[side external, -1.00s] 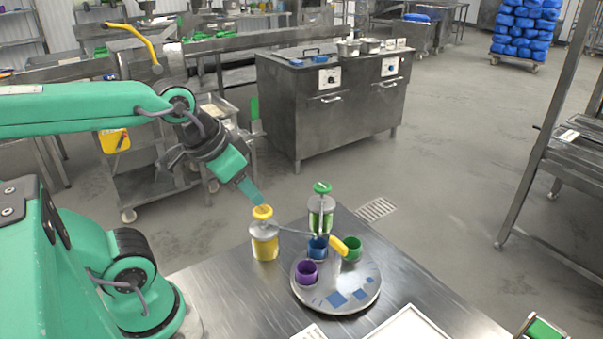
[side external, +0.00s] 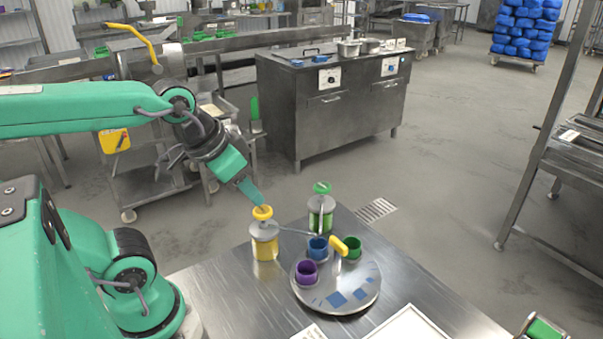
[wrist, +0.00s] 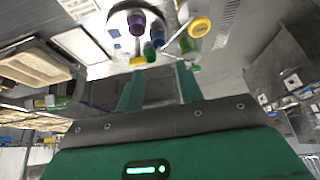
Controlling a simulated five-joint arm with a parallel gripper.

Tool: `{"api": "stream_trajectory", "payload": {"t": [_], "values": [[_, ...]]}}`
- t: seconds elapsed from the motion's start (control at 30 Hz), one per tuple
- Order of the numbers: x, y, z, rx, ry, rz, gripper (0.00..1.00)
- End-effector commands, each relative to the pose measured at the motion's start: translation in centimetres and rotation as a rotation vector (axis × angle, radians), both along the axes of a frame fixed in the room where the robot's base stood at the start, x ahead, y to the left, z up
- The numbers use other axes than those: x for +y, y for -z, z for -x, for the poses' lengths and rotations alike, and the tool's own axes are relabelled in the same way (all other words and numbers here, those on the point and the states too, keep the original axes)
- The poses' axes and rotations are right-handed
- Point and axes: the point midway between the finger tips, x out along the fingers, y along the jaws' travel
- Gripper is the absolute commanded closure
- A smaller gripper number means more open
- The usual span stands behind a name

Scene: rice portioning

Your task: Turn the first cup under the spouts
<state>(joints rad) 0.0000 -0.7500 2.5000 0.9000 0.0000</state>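A round metal turntable (side external: 350,298) carries a purple cup (side external: 306,272), a blue cup (side external: 318,248) and a green cup (side external: 352,248). A yellow handle (side external: 346,245) sticks up near the blue and green cups. A yellow-topped dispenser (side external: 264,240) and a green-topped dispenser (side external: 321,212) stand behind and left of it, with thin spouts reaching toward the cups. My gripper (side external: 258,200) points down at the yellow top; contact is unclear. In the wrist view, its fingers (wrist: 160,88) are apart with nothing between them. The purple cup (wrist: 137,24) also shows there.
The steel table (side external: 235,300) has bare room left of the turntable. A white-edged tray (side external: 408,325) and a paper card (side external: 309,332) lie at the front. A green roll (side external: 543,329) is at the lower right. A metal rack (side external: 560,150) stands beyond the table.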

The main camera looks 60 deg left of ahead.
Motion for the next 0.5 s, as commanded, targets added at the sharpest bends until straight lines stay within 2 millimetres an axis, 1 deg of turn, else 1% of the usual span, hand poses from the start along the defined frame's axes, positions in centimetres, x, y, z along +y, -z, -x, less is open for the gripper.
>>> {"api": "stream_trajectory", "payload": {"t": [0.13, 0.2, 0.33, 0.5], "values": [[0.0, 0.0, 0.0, 0.0, 0.0, 0.0, 0.64], [0.0, 0.0, -0.01, 0.0, 0.0, 0.0, 0.66], [-0.06, -0.06, -0.17, 0.005, 0.015, -0.007, 0.66], [-0.33, -0.16, -0.99, 0.034, 0.091, -0.04, 0.66]]}}
